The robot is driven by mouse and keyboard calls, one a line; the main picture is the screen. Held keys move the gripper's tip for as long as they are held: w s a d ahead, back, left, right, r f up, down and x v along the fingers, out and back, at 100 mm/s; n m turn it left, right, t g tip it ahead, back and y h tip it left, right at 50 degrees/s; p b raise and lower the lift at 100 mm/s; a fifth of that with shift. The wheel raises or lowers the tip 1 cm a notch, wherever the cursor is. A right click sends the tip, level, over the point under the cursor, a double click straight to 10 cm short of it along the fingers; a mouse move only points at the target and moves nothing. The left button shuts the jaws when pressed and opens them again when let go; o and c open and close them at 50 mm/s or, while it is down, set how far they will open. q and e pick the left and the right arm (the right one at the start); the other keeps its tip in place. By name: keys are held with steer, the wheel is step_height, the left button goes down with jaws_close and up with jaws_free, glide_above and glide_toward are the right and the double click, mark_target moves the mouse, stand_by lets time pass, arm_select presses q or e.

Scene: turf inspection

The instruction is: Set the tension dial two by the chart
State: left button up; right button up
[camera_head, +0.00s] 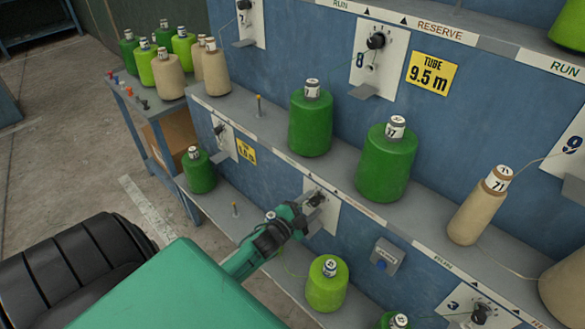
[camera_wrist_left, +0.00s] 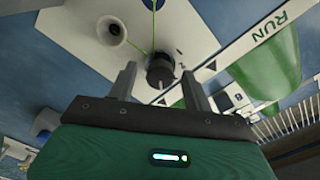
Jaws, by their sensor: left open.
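The dial (camera_wrist_left: 160,70) is a dark knob on a white plate (camera_head: 325,222) on the lower blue panel. My left gripper (camera_head: 313,203) is at this plate and covers most of it in the head view. In the left wrist view its two open fingers (camera_wrist_left: 160,88) stand on either side of the knob, with gaps showing; I cannot tell whether either touches it. The plate's number and the knob's pointer are hidden or too small to read. A green thread runs past the knob to a pale round eyelet (camera_wrist_left: 111,30). No chart is recognizable. My right gripper is out of view.
Other dials sit on plates marked 8 (camera_head: 376,41), 3 (camera_head: 480,312) and 9. Green cones (camera_head: 387,165) stand on the shelf above, a lime cone (camera_head: 326,285) right of my gripper below. A grey button box (camera_head: 387,255) is to the right. Yellow sign (camera_head: 431,73) reads 9.5 m.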

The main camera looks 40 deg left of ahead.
arm_select(q)
steer(key=s+b, duration=0.1)
steer(key=s, duration=1.1)
steer(key=shift+s+a+b, duration=0.2)
steer(key=shift+a+b, duration=0.1)
steer(key=shift+a, duration=0.15)
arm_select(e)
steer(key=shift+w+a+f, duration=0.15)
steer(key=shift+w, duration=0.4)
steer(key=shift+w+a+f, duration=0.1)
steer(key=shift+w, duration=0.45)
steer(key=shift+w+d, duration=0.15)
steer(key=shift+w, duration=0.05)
